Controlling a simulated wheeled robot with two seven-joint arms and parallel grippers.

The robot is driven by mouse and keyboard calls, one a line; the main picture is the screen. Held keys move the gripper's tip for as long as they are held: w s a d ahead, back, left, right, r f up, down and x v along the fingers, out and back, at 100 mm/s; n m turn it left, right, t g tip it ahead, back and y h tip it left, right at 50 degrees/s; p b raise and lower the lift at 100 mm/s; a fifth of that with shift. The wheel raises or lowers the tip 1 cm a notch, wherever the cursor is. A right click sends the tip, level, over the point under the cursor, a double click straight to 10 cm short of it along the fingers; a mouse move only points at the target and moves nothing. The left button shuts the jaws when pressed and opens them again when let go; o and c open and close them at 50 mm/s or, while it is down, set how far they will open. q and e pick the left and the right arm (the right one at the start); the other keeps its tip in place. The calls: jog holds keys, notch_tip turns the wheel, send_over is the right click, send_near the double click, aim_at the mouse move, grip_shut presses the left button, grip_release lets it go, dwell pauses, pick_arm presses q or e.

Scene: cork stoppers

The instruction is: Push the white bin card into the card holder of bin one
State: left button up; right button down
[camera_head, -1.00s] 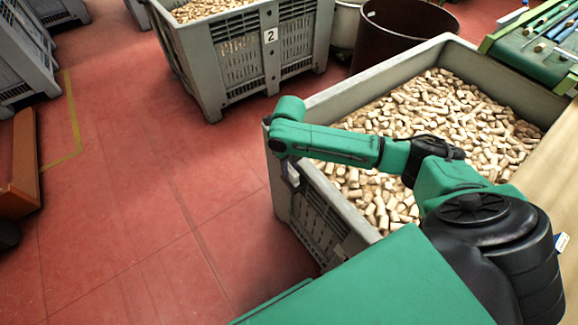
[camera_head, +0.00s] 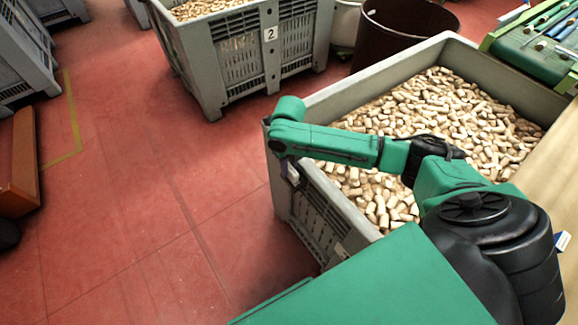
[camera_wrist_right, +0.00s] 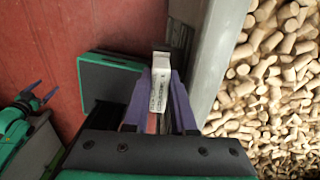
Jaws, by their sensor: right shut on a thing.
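My right gripper (camera_wrist_right: 161,76) is shut on the white bin card (camera_wrist_right: 160,92), which stands edge-on between the purple fingers in the right wrist view. The near grey bin (camera_head: 325,225), full of corks, is beside it; in the head view my right arm reaches over this bin, with the hand at its left outer side. The card holder cannot be made out, and I cannot tell whether the card touches it. My left gripper (camera_wrist_right: 42,93) shows small at the left of the right wrist view, its fingers apart and empty.
A second grey bin marked 2 (camera_head: 225,70) stands further back. A brown drum (camera_head: 400,30) and a green-edged conveyor (camera_head: 535,45) are behind and right. An orange-brown object (camera_head: 20,165) lies at the left. The red floor (camera_head: 150,200) between is clear.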

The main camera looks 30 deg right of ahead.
jog(key=shift+f+b, duration=0.3)
jog(key=shift+f, duration=0.35)
jog(key=c, duration=0.7)
grip_release()
jog(key=shift+o, duration=0.2)
jog(key=shift+r, duration=0.1)
notch_tip(320, 180, up, 14)
jog(key=shift+r, duration=0.2)
jog(key=shift+s, duration=0.1)
